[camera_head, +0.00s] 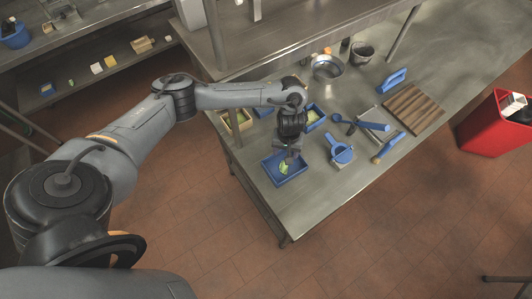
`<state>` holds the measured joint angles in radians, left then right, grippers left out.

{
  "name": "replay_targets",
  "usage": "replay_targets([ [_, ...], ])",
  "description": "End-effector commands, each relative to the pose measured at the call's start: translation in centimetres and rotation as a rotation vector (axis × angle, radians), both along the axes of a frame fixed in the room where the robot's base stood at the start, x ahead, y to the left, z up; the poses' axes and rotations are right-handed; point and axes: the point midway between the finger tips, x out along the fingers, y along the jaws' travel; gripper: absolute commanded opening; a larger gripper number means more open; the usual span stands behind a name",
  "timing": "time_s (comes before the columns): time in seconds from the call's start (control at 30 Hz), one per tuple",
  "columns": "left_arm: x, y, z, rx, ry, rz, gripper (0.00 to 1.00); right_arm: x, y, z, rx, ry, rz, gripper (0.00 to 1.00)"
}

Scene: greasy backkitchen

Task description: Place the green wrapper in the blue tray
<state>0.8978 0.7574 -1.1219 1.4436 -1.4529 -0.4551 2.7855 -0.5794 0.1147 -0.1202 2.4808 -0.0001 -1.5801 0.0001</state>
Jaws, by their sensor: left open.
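The blue tray (270,174) lies near the front left corner of the steel table. The green wrapper (284,168) shows as a small bright green piece inside the tray's outline, right below my left gripper. My left gripper (289,158) is open and points down over the tray. I cannot tell whether its fingers touch the wrapper. The gripper hides part of the tray's back. My right gripper is not in view.
Behind the gripper stand more blue and yellowish containers (238,121). To the right are a blue strainer-like tool (341,153), blue-handled tools, a wooden board (411,108) and a metal bowl (327,67). A red bin (492,125) stands beyond the table's right side.

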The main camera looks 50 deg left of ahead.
Motion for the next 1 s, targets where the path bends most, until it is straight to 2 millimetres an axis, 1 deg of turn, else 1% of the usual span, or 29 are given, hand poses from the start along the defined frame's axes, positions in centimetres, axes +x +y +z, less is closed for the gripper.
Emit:
replay_targets([
  [0.07,-0.2,-1.3,-0.4,-0.017,-0.015,-0.045,0.62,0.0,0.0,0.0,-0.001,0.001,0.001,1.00],
  [0.17,-0.5,-4.6,-1.4,-0.060,-0.064,-0.162,0.62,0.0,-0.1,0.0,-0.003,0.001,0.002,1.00],
  [0.27,-1.1,-10.1,-2.3,-0.126,-0.162,-0.340,0.62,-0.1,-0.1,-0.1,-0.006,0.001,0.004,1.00],
  [0.3,-1.5,-12.6,-2.5,-0.155,-0.214,-0.417,0.62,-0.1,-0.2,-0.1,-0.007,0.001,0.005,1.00],
  [0.33,-1.9,-14.6,-2.4,-0.175,-0.259,-0.474,0.62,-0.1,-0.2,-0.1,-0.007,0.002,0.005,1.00],
  [0.37,-2.2,-16.4,-2.2,-0.190,-0.306,-0.528,0.62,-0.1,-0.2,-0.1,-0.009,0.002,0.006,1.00],
  [0.4,-2.6,-18.7,-1.7,-0.206,-0.370,-0.590,0.62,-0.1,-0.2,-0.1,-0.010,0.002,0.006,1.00],
  [0.43,-3.0,-20.2,-1.2,-0.213,-0.419,-0.632,0.62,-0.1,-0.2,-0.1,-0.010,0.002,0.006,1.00],
  [0.5,-3.7,-22.9,0.3,-0.210,-0.524,-0.708,0.62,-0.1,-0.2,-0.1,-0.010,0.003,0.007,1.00],
  [0.57,-4.3,-24.1,1.8,-0.189,-0.598,-0.748,0.62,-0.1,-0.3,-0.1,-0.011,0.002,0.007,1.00],
  [0.6,-4.7,-24.3,2.7,-0.165,-0.634,-0.764,0.62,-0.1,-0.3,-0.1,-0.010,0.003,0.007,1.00],
  [0.67,-5.4,-24.0,3.9,-0.121,-0.670,-0.778,0.62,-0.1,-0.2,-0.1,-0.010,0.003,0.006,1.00],
  [0.73,-6.4,-22.6,5.0,-0.059,-0.679,-0.782,0.62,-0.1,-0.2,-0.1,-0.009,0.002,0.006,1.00],
  [0.77,-7.0,-21.7,5.4,-0.033,-0.672,-0.784,0.62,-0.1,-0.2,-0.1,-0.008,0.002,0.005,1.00],
  [0.87,-9.3,-18.0,6.0,0.043,-0.612,-0.783,0.62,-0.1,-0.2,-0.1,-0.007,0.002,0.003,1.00],
  [0.9,-10.4,-16.5,6.1,0.066,-0.578,-0.785,0.62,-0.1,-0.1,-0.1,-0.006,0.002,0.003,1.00],
  [1.0,-13.4,-13.1,6.1,0.103,-0.486,-0.793,0.62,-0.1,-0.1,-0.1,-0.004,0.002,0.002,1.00],
])
